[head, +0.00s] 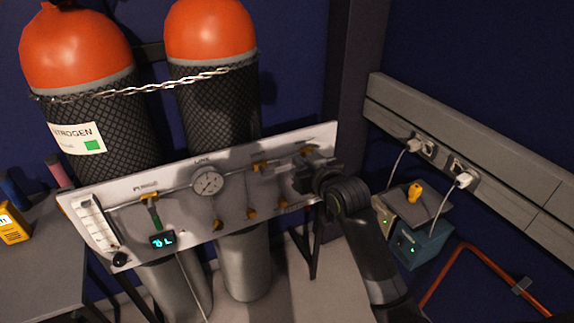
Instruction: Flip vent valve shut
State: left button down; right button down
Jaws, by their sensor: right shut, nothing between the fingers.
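A tilted white valve panel (235,192) stands in front of two gas cylinders. Near its upper right end is a valve with a handle (308,149), partly hidden by my right gripper; I cannot read its label or tell its exact handle position. Another brass valve (263,167) sits to its left. A valve with a green handle (155,216) hangs down on the left of the panel. My right gripper (299,181) is shut and empty, in front of the panel's right part, just below the right valve; contact cannot be told. My left gripper is out of view.
A round gauge (207,181), a flow tube (97,222) and a small lit display (162,240) are on the panel. Orange-topped cylinders (212,100) are chained behind.

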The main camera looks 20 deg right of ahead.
send_over(287, 165)
jog(key=s, duration=0.3)
jog(key=f, duration=0.2)
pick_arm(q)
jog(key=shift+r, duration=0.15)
pick_arm(e)
jog(key=shift+w+a+f, duration=0.15)
jog(key=shift+a+f, duration=0.05)
jog(key=shift+f, duration=0.8)
jog(key=shift+w+a+f, duration=0.1)
jog(key=shift+a+f, duration=0.1)
jog(key=shift+f, duration=0.8)
